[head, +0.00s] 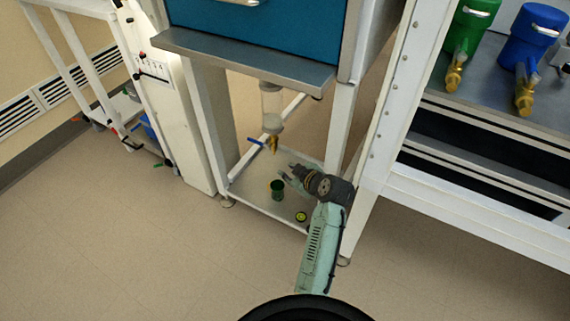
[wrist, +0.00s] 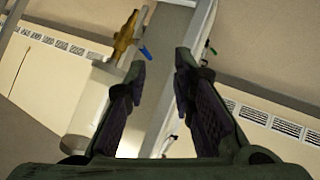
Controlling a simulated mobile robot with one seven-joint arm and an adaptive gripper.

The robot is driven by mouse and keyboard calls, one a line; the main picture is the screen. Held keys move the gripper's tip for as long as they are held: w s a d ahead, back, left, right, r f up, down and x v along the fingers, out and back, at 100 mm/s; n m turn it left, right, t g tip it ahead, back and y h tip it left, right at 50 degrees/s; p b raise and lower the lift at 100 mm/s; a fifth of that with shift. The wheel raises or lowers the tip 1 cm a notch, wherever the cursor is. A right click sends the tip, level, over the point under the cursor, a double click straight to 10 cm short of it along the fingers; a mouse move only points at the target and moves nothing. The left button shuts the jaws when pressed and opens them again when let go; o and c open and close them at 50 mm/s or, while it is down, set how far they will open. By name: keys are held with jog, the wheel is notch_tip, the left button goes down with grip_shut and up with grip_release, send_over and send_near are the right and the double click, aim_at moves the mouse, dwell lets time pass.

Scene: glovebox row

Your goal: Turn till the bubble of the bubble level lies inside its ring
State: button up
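A small round yellow-green disc with a dark rim, which looks like the bubble level (head: 301,216), lies on the low shelf (head: 250,187) near its front edge, beside my forearm. It is too small to tell where its bubble or ring lies. My gripper (head: 284,174) is above the low shelf, up and left of the disc and apart from it. In the wrist view my gripper (wrist: 160,65) has its fingers spread with nothing between them. The disc is not visible in the wrist view.
A clear cylinder (head: 271,108) with a brass tap (head: 273,145) and blue lever hangs above; the brass tap (wrist: 125,35) also shows in the wrist view. White frame legs (head: 342,125) stand close to my arm.

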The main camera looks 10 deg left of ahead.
jog(key=shift+w+a+r+t, duration=0.15)
jog(key=shift+w+a+r, duration=0.1)
jog(key=shift+a+r, duration=0.35)
jog(key=shift+w+a+r+t, duration=0.2)
jog(key=shift+a+r, duration=0.15)
jog(key=shift+r, duration=0.3)
jog(key=shift+d+f, duration=0.1)
